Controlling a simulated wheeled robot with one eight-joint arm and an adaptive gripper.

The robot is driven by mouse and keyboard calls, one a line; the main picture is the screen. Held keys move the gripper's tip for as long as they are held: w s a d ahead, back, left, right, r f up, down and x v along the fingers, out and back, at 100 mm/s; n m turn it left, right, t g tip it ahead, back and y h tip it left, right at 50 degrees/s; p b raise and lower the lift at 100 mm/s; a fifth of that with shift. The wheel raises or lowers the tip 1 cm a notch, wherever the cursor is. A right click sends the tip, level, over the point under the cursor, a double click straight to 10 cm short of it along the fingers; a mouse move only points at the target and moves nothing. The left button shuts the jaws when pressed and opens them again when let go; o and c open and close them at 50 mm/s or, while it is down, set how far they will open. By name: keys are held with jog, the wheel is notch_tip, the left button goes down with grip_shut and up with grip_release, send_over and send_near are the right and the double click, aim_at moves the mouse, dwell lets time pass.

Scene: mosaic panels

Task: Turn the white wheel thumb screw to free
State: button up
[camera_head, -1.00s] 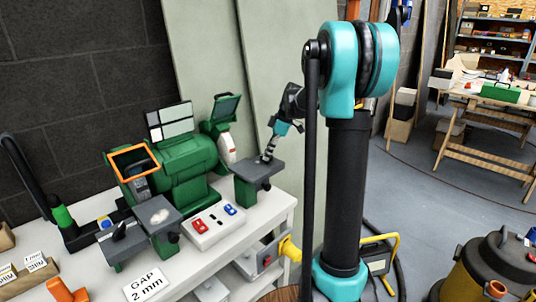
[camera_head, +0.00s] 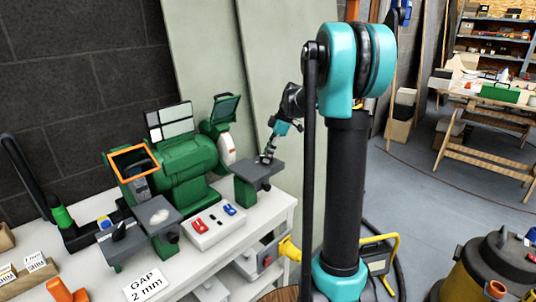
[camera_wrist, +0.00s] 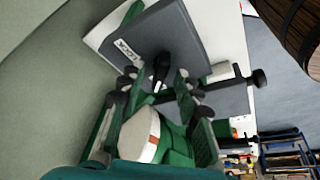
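The green bench grinder (camera_head: 185,165) stands on the white bench, with its white wheel (camera_head: 227,150) at the right end. The white wheel also shows in the wrist view (camera_wrist: 141,136). A black thumb screw (camera_wrist: 161,69) sits beside the plate's edge. My gripper (camera_wrist: 157,80) is open, its fingers on either side of the thumb screw; contact cannot be told. In the head view my gripper (camera_head: 267,158) is just above the tool rest.
A switch box (camera_head: 215,225) with red and blue switches sits in front of the grinder. The left tool rest (camera_head: 150,222) and a "GAP 2 mm" card (camera_head: 146,284) are further left. A yellow-ended part (camera_head: 290,248) sticks out from the bench's right side.

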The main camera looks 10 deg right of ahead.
jog(key=v, duration=1.2)
jog(key=shift+s, duration=0.1)
